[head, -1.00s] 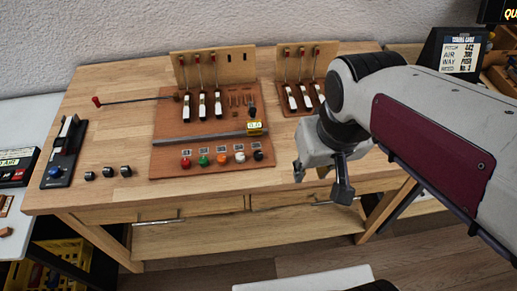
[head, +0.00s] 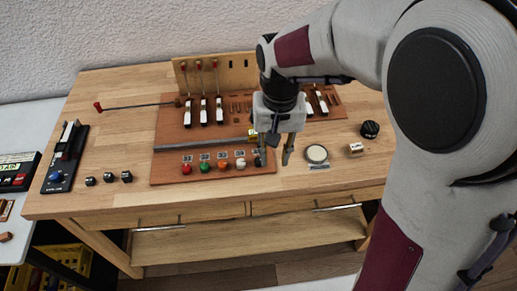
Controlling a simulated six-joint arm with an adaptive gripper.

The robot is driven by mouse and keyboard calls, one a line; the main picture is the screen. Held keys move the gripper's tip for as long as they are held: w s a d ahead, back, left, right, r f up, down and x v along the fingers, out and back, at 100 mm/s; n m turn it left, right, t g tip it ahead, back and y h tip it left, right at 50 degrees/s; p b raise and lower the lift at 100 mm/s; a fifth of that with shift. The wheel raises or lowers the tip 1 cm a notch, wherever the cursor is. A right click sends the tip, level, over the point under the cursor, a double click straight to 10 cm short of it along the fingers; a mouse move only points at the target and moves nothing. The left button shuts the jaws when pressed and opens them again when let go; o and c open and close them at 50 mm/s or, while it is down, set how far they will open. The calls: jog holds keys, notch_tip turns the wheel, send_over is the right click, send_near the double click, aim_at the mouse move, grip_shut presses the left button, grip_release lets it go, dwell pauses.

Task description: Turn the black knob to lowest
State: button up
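A row of coloured knobs runs along the front of the reddish-brown board (head: 165,170): red (head: 187,169), green (head: 204,167), orange (head: 222,165), white (head: 241,163) and, at the right end, the black knob (head: 258,161). My gripper (head: 275,157) points down over the right front corner of the board. Its two fingers are spread apart with nothing seen between them. The left finger overlaps the black knob in the picture and partly hides it; I cannot tell whether they touch. The knob's pointer and setting are too small to read.
A metal bar (head: 200,142) crosses the board behind the knobs. Several upright levers (head: 203,110) stand behind it. Right of my gripper lie a pale round disc (head: 316,153), a small block (head: 355,148) and a black round piece (head: 370,129).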

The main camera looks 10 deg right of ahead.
aim_at(259, 159)
jog(key=w+m, duration=0.1)
jog(key=w, duration=0.1)
jog(key=w+a+f+m, duration=0.1)
jog(key=w, duration=0.1)
jog(key=w+a+f+m, duration=0.1)
jog(key=w, duration=0.2)
jog(key=shift+a, duration=0.2)
jog(key=shift+r+m, duration=0.1)
jog(key=shift+m, duration=0.5)
jog(key=shift+a+f, duration=0.1)
jog(key=shift+f, duration=3.8)
grip_shut()
